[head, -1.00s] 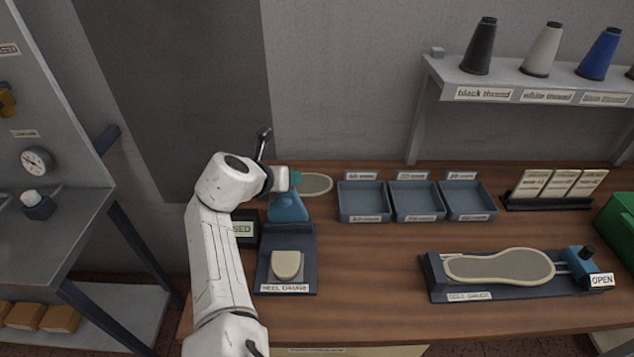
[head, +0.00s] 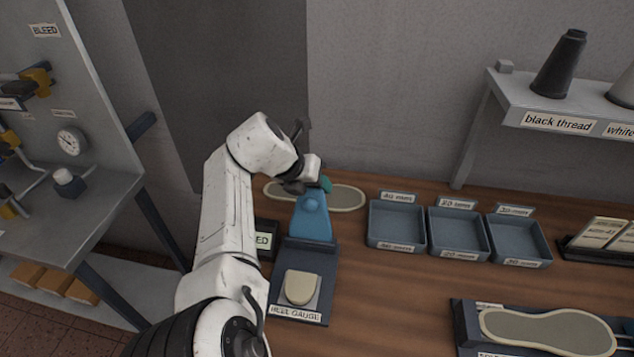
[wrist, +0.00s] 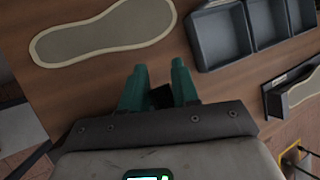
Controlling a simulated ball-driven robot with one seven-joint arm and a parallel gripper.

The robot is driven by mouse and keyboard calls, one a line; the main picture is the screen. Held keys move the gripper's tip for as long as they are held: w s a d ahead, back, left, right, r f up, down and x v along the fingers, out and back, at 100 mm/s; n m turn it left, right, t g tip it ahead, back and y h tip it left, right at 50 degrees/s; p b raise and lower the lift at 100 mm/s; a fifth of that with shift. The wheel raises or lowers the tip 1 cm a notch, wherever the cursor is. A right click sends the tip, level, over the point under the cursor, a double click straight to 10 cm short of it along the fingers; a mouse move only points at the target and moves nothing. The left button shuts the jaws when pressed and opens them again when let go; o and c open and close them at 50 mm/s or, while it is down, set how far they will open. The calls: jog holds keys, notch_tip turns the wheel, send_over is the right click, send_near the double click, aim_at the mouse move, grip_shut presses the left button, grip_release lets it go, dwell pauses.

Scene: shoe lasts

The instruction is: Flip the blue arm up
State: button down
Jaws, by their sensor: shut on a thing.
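The blue arm (head: 312,218) stands up at the back edge of the dark heel gauge (head: 321,262) in the head view. A cream heel piece (head: 302,287) sits on the gauge in front of it. My gripper (head: 325,184) is at the top of the blue arm, its teal fingers partly hidden by my wrist. In the wrist view my gripper (wrist: 158,82) has its fingers either side of a small dark piece (wrist: 161,96), held between them. The blue body of the arm does not show there.
A flat sole shape (head: 345,197) lies behind the gauge; it also shows in the wrist view (wrist: 105,30). Blue-grey trays (head: 397,247) stand to the right. The sole gauge (head: 467,325) is at front right, with bare wood between.

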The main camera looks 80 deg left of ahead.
jog(key=shift+s+d+f, duration=0.1)
jog(key=shift+s+f, duration=0.2)
jog(key=shift+f, duration=0.25)
jog(key=c, duration=1)
grip_release()
jog(key=shift+w+r, duration=0.1)
jog(key=shift+r, duration=0.15)
jog(key=shift+r, duration=0.1)
jog(key=shift+s+r+p, duration=0.2)
jog(key=shift+r+p, duration=0.15)
jog(key=p+v, duration=0.1)
jog(key=v, duration=0.8)
jog(key=shift+s+d+r, duration=0.15)
jog(key=shift+s+r, duration=0.1)
jog(key=shift+r, duration=0.05)
